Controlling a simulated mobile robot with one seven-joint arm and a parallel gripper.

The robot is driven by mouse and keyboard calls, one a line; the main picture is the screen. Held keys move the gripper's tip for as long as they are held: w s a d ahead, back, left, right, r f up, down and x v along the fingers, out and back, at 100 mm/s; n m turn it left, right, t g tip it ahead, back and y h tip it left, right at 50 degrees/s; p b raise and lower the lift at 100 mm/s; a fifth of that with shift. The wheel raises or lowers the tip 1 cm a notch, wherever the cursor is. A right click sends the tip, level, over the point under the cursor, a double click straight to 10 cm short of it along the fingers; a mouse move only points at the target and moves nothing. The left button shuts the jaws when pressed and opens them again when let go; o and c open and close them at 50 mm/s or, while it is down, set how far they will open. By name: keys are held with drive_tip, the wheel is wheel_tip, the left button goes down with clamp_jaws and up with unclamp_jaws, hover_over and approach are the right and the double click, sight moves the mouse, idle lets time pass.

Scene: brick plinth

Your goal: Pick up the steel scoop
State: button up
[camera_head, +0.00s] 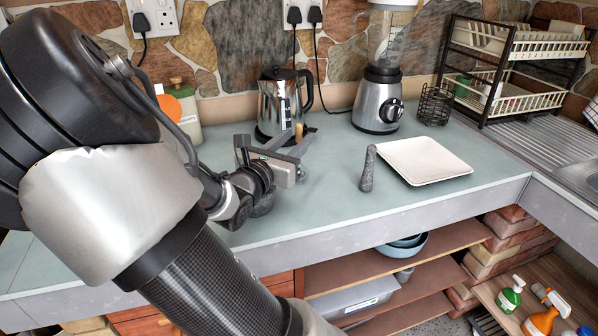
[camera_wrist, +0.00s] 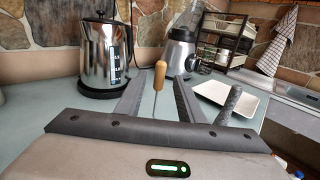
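An upright tool with a light wooden handle (camera_wrist: 159,75) and a thin metal shaft stands in the wrist view; it is the only thing that could be the steel scoop. Its lower end is hidden or too small to tell. In the head view its handle (camera_head: 299,130) shows at my fingertips. My gripper (camera_head: 300,136) reaches low over the counter, pointing to the back. Its two fingers are wide apart in the wrist view (camera_wrist: 160,82), with the tool seen between them and a visible gap on both sides.
A steel kettle (camera_head: 283,103) stands behind my gripper and a blender (camera_head: 379,98) at the back. A grey speckled pestle (camera_head: 368,168) stands right of my gripper, beside a white square plate (camera_head: 424,160). A dish rack (camera_head: 512,62) is at the back right.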

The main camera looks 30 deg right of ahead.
drive_tip(key=shift+x, duration=1.35)
clamp_jaws()
